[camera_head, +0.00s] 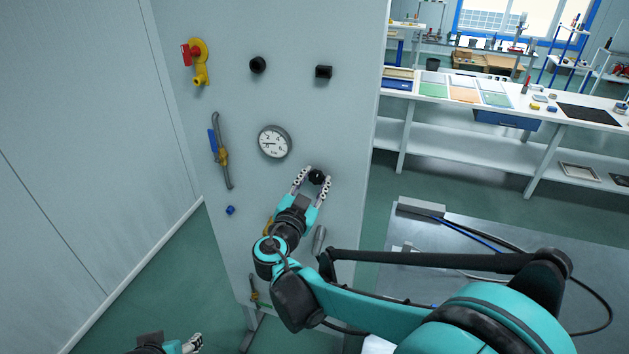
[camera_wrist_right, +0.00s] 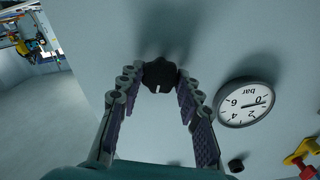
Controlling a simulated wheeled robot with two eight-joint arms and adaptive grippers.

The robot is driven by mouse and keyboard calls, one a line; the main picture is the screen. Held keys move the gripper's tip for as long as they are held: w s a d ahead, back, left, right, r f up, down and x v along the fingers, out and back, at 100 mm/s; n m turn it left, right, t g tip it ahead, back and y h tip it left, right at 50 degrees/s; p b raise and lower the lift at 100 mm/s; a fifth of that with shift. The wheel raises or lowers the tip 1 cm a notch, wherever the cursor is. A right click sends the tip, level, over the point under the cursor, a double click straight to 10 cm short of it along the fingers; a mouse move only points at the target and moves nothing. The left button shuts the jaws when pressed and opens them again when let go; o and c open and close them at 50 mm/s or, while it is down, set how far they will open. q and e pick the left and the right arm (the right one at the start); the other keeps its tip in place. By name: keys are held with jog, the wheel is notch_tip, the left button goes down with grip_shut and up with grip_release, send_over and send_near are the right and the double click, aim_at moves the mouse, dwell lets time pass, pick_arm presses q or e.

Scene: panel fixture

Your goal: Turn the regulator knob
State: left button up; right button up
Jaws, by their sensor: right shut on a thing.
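The regulator knob (camera_head: 317,177) is a black lobed knob on the panel, below and right of the round pressure gauge (camera_head: 275,142). My right gripper (camera_head: 314,178) is shut on the knob, with a finger on each side of it. In the right wrist view the knob (camera_wrist_right: 160,75) sits between the fingertips (camera_wrist_right: 159,80), and a white mark shows on its face. The gauge (camera_wrist_right: 245,101) appears upside down there, reading in bar. My left gripper (camera_head: 192,343) is at the bottom edge, away from the panel's controls, mostly cut off.
The panel (camera_head: 285,30) also carries a red-and-yellow valve (camera_head: 199,61), a round black knob (camera_head: 257,65), a square black knob (camera_head: 324,72), a blue-handled valve (camera_head: 220,151) and a small blue part (camera_head: 230,210). A grey table (camera_head: 470,275) stands to the right.

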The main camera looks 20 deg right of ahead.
jog(key=shift+f, duration=0.1)
jog(key=o, duration=1.2)
jog(key=shift+c, duration=0.2)
jog(key=v, duration=1.2)
